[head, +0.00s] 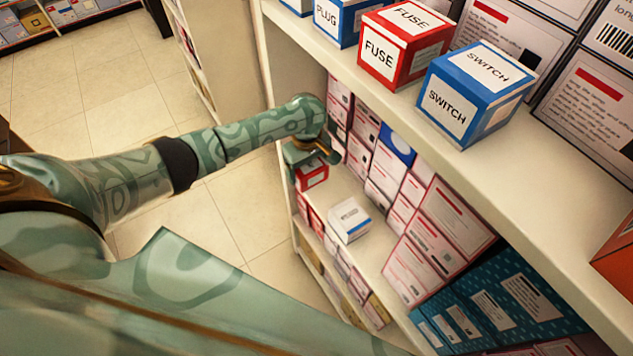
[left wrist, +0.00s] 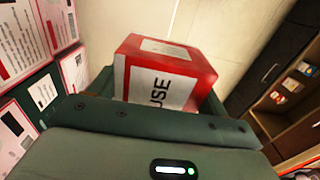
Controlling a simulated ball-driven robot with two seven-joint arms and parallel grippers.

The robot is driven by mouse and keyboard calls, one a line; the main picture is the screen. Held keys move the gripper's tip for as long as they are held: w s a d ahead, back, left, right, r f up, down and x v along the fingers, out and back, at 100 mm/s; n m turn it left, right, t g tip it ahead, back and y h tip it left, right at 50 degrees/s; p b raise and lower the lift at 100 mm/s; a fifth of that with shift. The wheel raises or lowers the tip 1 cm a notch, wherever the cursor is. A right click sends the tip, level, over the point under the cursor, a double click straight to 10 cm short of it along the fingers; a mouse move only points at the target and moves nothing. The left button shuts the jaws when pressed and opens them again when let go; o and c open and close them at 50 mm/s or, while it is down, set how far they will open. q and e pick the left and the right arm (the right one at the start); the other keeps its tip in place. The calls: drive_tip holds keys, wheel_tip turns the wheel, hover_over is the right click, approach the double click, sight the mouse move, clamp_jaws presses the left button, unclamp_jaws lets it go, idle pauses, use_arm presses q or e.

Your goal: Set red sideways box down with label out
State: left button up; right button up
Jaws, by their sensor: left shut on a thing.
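A red box with white labels (left wrist: 198,66) is in my left gripper (left wrist: 167,92) in the left wrist view. It looks tilted there, and the letters "USE" of a label face the camera, the rest of the word being hidden. In the head view the same red box (head: 313,178) shows small beneath my left gripper (head: 312,156), at the left end of the lower shelf (head: 345,188). I cannot tell whether it touches the shelf. The gripper hides its upper part. My right gripper is in neither view.
Stacked cartons (head: 450,215) fill the back. The upper shelf (head: 440,150) overhangs, bearing a red FUSE box (head: 392,62) and a blue SWITCH box (head: 462,98). Tiled floor (head: 215,225) lies left.

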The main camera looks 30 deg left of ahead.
use_arm(q)
drive_tip(key=w+f+b, duration=0.1)
drive_tip(key=w+f, duration=0.1)
drive_tip(key=w+f+b, duration=0.1)
drive_tip(key=f, duration=0.1)
drive_tip(key=shift+d+b, duration=0.3)
drive_tip(key=shift+d, duration=0.05)
wheel_tip(320, 180, down, 3)
drive_tip(key=shift+w+f+b, duration=0.1)
drive_tip(key=shift+b, duration=0.9)
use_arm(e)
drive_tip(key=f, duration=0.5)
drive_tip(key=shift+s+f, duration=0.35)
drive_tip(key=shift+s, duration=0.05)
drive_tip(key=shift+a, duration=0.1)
use_arm(q)
drive_tip(key=o, duration=1.1)
wheel_tip(320, 180, up, 12)
drive_tip(key=p, duration=0.7)
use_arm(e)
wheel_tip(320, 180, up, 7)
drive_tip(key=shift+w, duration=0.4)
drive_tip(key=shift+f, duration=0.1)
